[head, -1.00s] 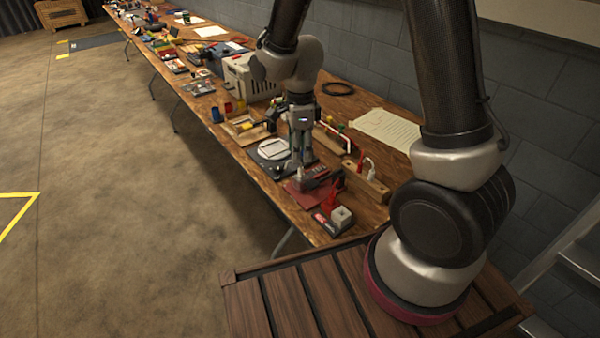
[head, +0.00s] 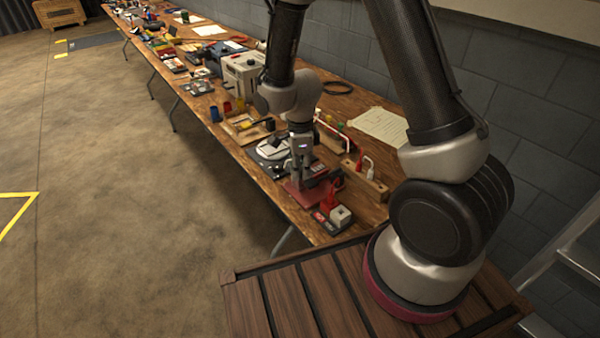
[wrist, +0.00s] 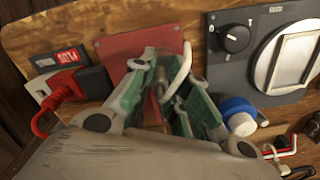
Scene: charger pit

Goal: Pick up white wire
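A short curved white wire (wrist: 181,68) shows in the wrist view at the tips of my gripper (wrist: 164,92), over the edge of the red mat (wrist: 145,42). My gripper's fingers with green inner pads are spread apart. The wire lies close to the right finger; I cannot tell if they touch. A grey metal pin (wrist: 160,80) shows between the fingers. In the head view my gripper (head: 299,178) points down over the bench beside the red mat.
A dark panel (wrist: 222,75) with a knob and white plate lies beside the mat. A blue-and-white cap (wrist: 238,112) is close to the right finger. A charger box with a red plug (wrist: 62,90) is at the left. The bench (head: 262,185) is crowded.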

